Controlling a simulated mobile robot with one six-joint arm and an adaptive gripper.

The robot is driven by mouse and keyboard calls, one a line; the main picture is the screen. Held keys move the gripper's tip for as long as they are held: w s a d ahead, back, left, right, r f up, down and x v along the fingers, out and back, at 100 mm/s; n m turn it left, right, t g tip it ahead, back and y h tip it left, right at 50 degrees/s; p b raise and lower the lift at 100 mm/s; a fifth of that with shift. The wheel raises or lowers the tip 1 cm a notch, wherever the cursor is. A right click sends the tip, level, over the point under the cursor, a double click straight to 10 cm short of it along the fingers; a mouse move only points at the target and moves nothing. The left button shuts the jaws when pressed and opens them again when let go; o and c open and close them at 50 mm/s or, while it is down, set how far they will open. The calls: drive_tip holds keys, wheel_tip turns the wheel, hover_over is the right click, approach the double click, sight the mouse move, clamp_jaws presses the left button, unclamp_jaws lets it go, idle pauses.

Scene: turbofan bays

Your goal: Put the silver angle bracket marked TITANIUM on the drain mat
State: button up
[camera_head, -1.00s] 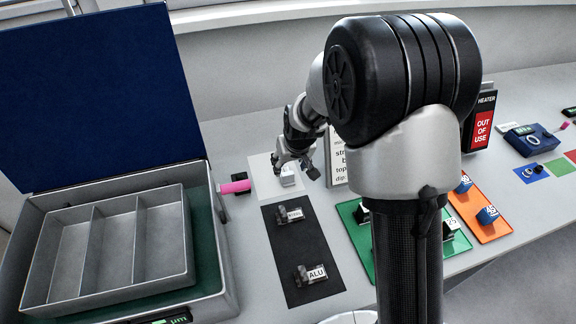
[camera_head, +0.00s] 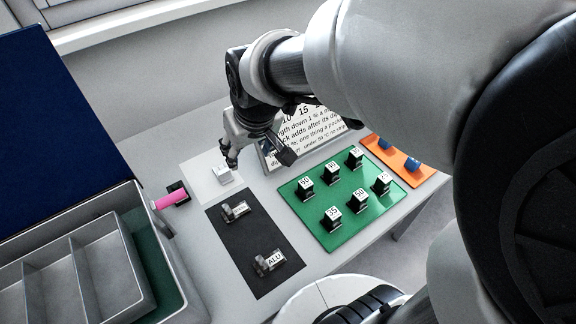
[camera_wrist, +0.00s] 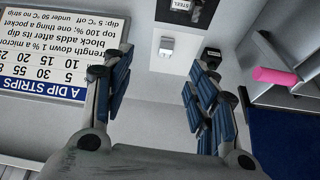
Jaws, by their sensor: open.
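A small silver-white bracket (camera_head: 222,174) lies on a pale mat (camera_head: 203,186); it also shows in the wrist view (camera_wrist: 167,46), its marking not readable. A dark mat (camera_head: 262,242) adjoins the pale one and bears a bracket (camera_head: 235,211) that reads STEEL in the wrist view (camera_wrist: 181,8), and one marked ALU (camera_head: 269,262). I cannot read TITANIUM anywhere, nor tell by label which mat is the drain mat. My gripper (camera_head: 259,158) is open and empty near the pale mat; in the wrist view its fingers (camera_wrist: 160,62) are spread, with the pale-mat bracket beyond them.
A pink-handled item (camera_head: 170,198) lies left of the pale mat. A grey case with a divided tray (camera_head: 118,235) and blue lid stands at left. A printed sign (camera_head: 312,134) stands behind my gripper. A green mat (camera_head: 345,222) with several numbered blocks and an orange tray (camera_head: 408,170) are right.

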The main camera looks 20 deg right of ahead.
drive_tip(key=s+d+r, duration=0.1)
drive_tip(key=s, duration=0.8)
drive_tip(key=s+d+r+m, duration=0.1)
drive_tip(key=s+d+r, duration=0.1)
drive_tip(key=s, duration=0.7)
drive_tip(key=shift+s+d+r+h, duration=0.25)
drive_tip(key=shift+d+r+h, duration=0.05)
drive_tip(key=shift+c, duration=0.2)
